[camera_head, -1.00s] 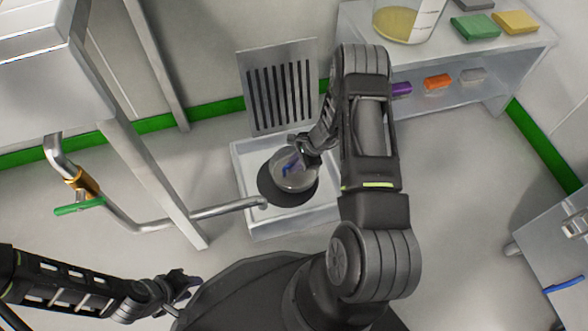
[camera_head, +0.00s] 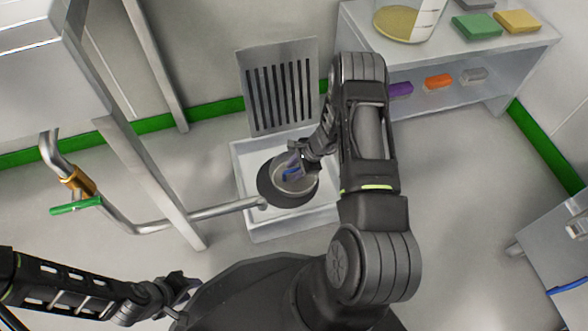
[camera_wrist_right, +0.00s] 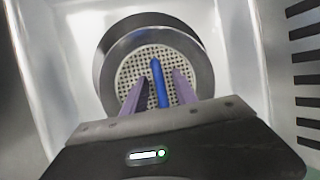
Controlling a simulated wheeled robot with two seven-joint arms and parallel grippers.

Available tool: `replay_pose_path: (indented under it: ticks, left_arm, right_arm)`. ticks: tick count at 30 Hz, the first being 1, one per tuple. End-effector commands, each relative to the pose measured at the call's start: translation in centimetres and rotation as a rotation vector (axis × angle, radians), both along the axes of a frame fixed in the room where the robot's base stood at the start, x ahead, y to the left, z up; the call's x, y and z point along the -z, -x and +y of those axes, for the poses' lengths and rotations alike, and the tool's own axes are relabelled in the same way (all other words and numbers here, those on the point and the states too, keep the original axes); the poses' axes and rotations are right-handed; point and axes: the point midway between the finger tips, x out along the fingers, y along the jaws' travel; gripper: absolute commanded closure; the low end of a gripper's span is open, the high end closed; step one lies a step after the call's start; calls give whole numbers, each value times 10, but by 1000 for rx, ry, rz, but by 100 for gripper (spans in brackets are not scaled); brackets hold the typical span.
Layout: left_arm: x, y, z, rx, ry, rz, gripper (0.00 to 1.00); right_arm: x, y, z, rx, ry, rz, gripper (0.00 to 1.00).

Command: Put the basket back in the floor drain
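The basket (camera_head: 297,182) is a round metal cup with a perforated floor (camera_wrist_right: 133,66) and a blue handle (camera_wrist_right: 157,80). It sits down in the round, dark-rimmed opening of the floor drain (camera_head: 268,191), set in a pale square tray (camera_head: 262,226). My right gripper (camera_wrist_right: 160,90) is over the basket. Its two purple fingers stand either side of the blue handle, with narrow gaps showing, so it looks open around it. Whether the basket is fully seated is hard to tell. My left gripper (camera_head: 188,288) is low at left, away from the drain; its fingers are unclear.
A slotted grate (camera_head: 282,88) stands upright behind the drain. A pipe (camera_head: 215,211) with a green-handled valve (camera_head: 76,205) ends at the drain's left. A shelf unit (camera_head: 515,58) with coloured blocks and a beaker (camera_head: 407,18) stands at the back right.

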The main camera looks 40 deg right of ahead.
Motion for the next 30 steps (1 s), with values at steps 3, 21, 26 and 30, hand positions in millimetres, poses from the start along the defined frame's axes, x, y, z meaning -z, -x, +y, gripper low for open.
replay_pose_path:
  ticks: [3, 21, 26, 30]
  left_arm:
    - [-1, 0, 0, 0, 0, 0, 66]
    - [-43, 7, 1, 8, 3, 17, 66]
    - [-50, 8, 1, 11, 4, 21, 66]
    - [-51, 9, 1, 11, 4, 22, 66]
  right_arm:
    - [-1, 0, 0, 0, 0, 0, 66]
    - [-88, 27, -27, 2, 2, 0, 66]
    - [-107, 34, -33, 0, 0, -1, 66]
    - [-112, 37, -35, 0, -1, 0, 66]
